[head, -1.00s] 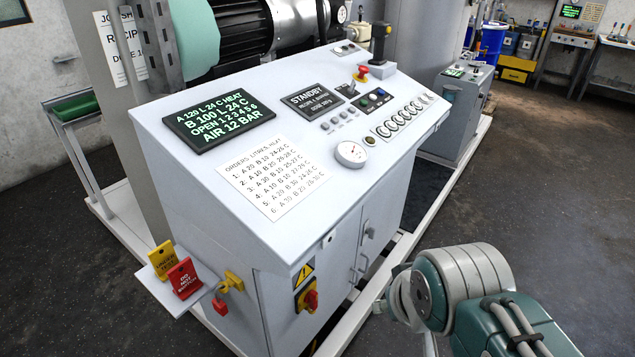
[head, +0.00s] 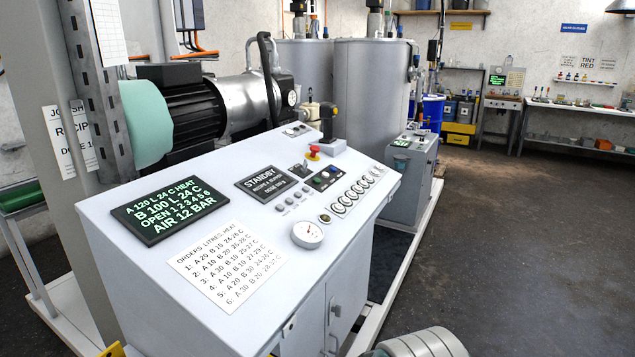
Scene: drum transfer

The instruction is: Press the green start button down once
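The sloped control console (head: 110,205) fills the middle of the head view. A small dark button plate on its top, right of the STANDBY display (head: 266,184), carries a small green button (head: 318,181), with a blue one beside it. The buttons are too small to tell whether any is pressed down. My gripper is out of view; only a grey, rounded part of my arm shows at the bottom edge, in front of the console and apart from the buttons.
Open floor (head: 510,250) lies to the right.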

